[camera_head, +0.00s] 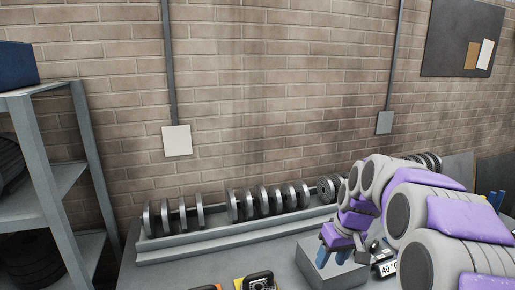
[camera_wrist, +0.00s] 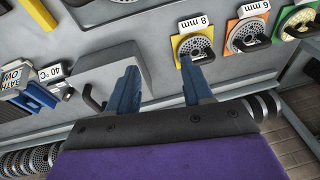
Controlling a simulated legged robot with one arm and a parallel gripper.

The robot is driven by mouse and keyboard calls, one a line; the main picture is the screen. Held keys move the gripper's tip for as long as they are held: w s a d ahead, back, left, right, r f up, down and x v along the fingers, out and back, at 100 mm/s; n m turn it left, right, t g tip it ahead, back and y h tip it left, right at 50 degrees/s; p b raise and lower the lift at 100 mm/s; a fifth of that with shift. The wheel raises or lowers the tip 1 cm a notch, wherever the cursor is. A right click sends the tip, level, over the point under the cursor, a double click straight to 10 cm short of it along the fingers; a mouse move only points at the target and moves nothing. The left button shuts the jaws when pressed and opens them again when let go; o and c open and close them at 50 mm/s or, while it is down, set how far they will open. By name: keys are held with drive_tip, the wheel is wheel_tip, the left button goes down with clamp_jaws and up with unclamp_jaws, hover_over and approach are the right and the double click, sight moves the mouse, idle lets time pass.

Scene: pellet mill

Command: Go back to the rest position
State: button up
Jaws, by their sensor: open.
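My gripper (camera_wrist: 160,90) shows in the wrist view with its two blue fingers spread apart and nothing between them. In the head view my gripper (camera_head: 335,256) hangs from my purple and grey arm at the lower right, over or close to a grey block (camera_head: 318,268) on the bench. The block (camera_wrist: 150,70) also shows beyond the fingers in the wrist view. Whether the fingers touch it cannot be told.
A rack of upright discs (camera_head: 262,202) runs along the brick wall. Die plates on yellow (camera_wrist: 196,45) and orange (camera_wrist: 246,36) bases, with size labels, lie near the fingers. A "40 °C" label (camera_wrist: 50,72) stands nearby. Grey shelves (camera_head: 45,170) stand at left.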

drive_tip(key=s+a+f+m+g+b, duration=0.1)
drive_tip(key=s+f, duration=0.3)
drive_tip(key=s, duration=0.8)
drive_tip(key=s+a+f+m+g+h+b, duration=0.1)
drive_tip(key=s+f+b, duration=0.3)
drive_tip(key=s, duration=0.8)
drive_tip(key=s+a+f+m+g+b, duration=0.1)
drive_tip(key=s+f, duration=0.5)
drive_tip(key=s, duration=0.6)
drive_tip(key=shift+a+h+b, duration=0.4)
drive_tip(key=shift+a+b, duration=0.5)
drive_tip(key=shift+b, duration=0.1)
drive_tip(key=shift+w, duration=0.1)
